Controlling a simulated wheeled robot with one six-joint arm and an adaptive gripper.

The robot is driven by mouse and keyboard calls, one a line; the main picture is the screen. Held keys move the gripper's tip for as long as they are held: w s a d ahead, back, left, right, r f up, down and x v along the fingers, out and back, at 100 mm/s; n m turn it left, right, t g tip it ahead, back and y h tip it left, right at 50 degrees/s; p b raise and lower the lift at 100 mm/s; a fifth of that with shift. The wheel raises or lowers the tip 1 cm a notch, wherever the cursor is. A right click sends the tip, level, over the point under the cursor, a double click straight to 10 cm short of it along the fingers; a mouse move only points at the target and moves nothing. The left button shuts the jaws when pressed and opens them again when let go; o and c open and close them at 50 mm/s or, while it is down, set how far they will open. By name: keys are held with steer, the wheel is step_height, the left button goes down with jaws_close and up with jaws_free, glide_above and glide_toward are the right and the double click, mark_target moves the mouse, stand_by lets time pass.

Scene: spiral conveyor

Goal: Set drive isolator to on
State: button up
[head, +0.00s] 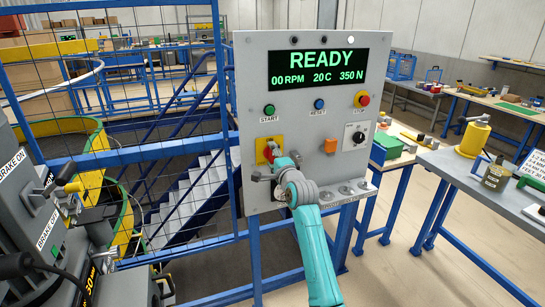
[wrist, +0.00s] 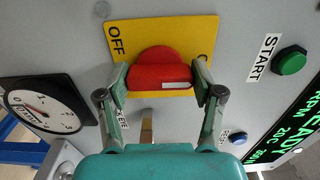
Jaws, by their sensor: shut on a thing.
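The drive isolator is a red rotary knob (wrist: 158,70) on a yellow plate (wrist: 185,28) on the grey control panel. In the wrist view OFF reads at the plate's upper left; one letter of a label at the right shows, the rest hidden by a finger. The knob's grip bar lies across the picture, with a white mark towards its right end. My gripper (wrist: 162,80) is shut on the knob, one finger on each side. In the head view the yellow plate (head: 262,143) is at the panel's lower left, and my gripper (head: 272,168) partly hides it.
The panel display (head: 318,69) reads READY, 00 RPM, 20 C, 350 N. Blue mesh fencing (head: 150,150) stands at the left.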

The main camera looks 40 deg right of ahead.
steer(key=o, duration=1.1)
steer(key=shift+o, duration=0.2)
steer(key=v, duration=1.2)
